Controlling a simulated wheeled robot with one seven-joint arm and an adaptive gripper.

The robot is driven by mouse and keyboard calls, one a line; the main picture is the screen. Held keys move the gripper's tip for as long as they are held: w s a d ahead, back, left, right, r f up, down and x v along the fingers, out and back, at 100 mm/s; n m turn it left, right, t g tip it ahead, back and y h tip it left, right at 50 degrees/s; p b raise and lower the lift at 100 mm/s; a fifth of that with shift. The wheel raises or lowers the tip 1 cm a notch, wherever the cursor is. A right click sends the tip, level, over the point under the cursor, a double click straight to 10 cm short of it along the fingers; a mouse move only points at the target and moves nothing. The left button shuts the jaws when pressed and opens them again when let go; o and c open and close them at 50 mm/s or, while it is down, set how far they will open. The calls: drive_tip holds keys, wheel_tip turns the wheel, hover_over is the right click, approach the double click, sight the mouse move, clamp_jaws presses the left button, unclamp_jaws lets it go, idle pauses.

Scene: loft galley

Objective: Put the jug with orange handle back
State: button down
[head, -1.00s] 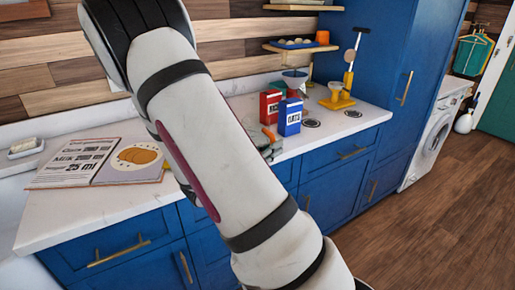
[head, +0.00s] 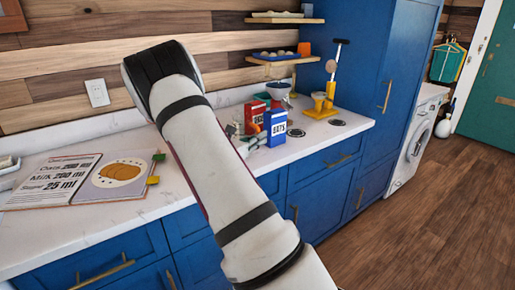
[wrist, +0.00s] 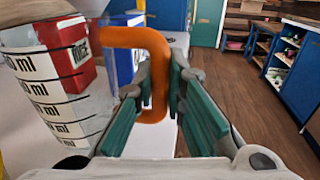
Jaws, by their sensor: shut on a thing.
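The jug (wrist: 55,85) is clear with black millilitre marks, and it fills the left side of the wrist view. Its orange handle (wrist: 155,45) lies between my gripper's teal fingers (wrist: 158,95), which are shut on it. The jug looks upright in that view; its base is not clearly visible. In the head view my gripper (head: 245,142) shows only partly beside the blue box, and my arm hides the jug.
A red box (head: 254,112) and a blue oats box (head: 275,128) stand close by on the counter. Beyond are a yellow scale (head: 320,107) and dark round discs (head: 337,122). An open recipe book (head: 60,195) lies left. A shelf (head: 268,60) hangs above.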

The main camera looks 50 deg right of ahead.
drive_tip(key=shift+f, duration=1.75)
drive_tip(key=shift+f, duration=0.1)
drive_tip(key=c, duration=1.6)
unclamp_jaws()
drive_tip(key=shift+f, duration=0.1)
drive_tip(key=shift+c, duration=0.2)
